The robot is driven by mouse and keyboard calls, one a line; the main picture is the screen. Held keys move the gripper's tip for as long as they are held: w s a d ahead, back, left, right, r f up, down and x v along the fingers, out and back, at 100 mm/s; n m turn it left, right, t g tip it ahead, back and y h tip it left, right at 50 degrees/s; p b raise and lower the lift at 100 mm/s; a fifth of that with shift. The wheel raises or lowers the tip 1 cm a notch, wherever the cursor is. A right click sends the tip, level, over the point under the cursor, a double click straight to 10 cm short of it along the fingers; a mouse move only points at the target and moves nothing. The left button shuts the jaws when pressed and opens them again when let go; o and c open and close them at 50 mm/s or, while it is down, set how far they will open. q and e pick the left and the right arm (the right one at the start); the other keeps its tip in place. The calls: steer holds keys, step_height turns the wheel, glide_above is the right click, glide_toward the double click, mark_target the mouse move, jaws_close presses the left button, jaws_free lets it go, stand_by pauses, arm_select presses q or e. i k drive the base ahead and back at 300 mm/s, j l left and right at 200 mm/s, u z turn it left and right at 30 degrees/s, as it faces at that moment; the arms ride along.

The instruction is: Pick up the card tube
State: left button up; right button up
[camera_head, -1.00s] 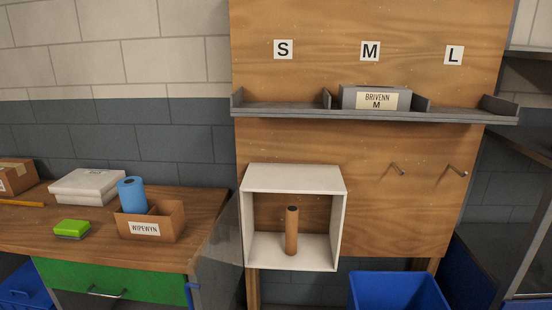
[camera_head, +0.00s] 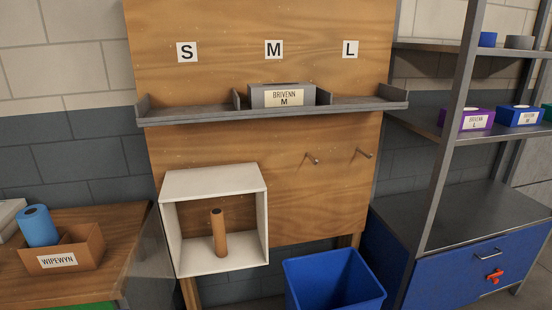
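The card tube (camera_head: 219,234) is a brown cylinder with a dark open top. It stands upright inside a white open-fronted box (camera_head: 262,228) fixed on the wooden board, on the box's floor. Nothing covers it from the front. Neither of my grippers shows in the head view.
A blue bin (camera_head: 333,278) stands below and right of the white box. A bench (camera_head: 110,222) at left holds a cardboard box (camera_head: 62,258) and a blue roll (camera_head: 39,226). Two pegs (camera_head: 312,159) stick out of the board. A metal rack (camera_head: 440,150) stands at right.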

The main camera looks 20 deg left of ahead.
mark_target(217, 218)
steer(key=j, duration=0.6)
steer(key=i+j+u, duration=0.1)
steer(key=j, duration=0.5)
steer(key=i+j, duration=0.1)
steer(key=j, duration=0.5)
steer(key=j+u, duration=0.1)
steer(key=j, duration=0.5)
steer(key=i+l+u, duration=0.2)
steer(key=l, duration=0.3)
steer(key=i+l+u, duration=0.2)
steer(key=l, duration=0.3)
steer(key=l+u, duration=0.2)
steer(key=l, duration=0.35)
steer(key=i+l+u, duration=0.2)
steer(key=l, duration=0.35)
steer(key=k, duration=0.1)
